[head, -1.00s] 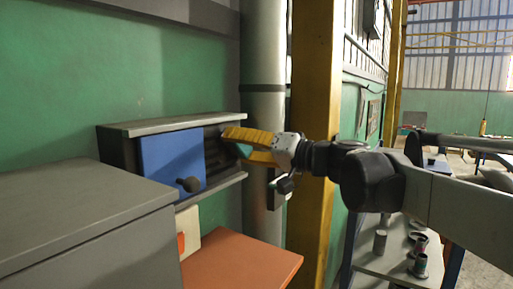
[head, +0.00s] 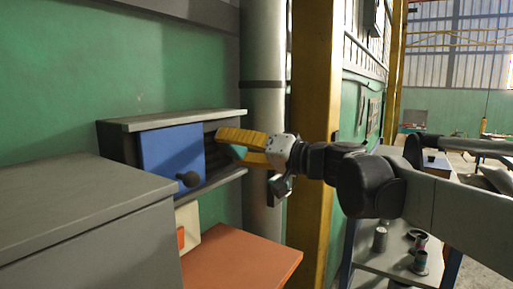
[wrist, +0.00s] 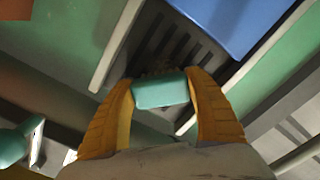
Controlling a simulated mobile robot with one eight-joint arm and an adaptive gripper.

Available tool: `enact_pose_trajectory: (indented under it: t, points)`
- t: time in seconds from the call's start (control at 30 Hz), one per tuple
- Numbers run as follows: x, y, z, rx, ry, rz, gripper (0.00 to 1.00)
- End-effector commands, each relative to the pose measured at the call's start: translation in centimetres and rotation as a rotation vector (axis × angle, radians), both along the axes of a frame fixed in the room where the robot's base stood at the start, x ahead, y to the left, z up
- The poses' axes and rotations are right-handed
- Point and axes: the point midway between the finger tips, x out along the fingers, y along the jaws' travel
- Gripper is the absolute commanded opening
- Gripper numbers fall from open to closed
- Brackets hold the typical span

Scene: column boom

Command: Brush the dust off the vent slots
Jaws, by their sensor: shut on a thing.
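The dark vent slots (head: 212,158) show in the wall housing, to the right of a blue panel (head: 165,150) with a dark knob. In the wrist view the slots (wrist: 193,52) are slanted dark strips beside the blue panel (wrist: 218,18). My gripper (head: 232,147) has yellow fingers and is at the right end of the housing, in front of the slots. It is shut on a teal brush (wrist: 161,90), which sits between both fingertips. A dark brownish edge shows beyond the teal block. Whether the bristles touch the slots cannot be told.
The housing has a grey ledge (head: 175,120) above and a rail below. A grey pipe (head: 262,105) and yellow column (head: 314,90) stand close to the right. A large grey cabinet (head: 85,220) and an orange surface (head: 240,262) lie in front and below.

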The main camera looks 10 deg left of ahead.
Motion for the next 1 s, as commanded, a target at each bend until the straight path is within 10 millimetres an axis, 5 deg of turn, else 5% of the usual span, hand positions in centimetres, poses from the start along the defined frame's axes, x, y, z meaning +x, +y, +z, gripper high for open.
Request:
enact_pose_trajectory:
  t: [0.2,0.57,1.0]
  points:
    - [1.8,-0.7,-0.7,0.0,0.0,-0.001,0.37]
    - [1.8,-1.0,-0.7,0.0,0.0,0.0,0.37]
    - [0.1,-5.3,-0.7,0.0,0.0,-0.001,0.37]
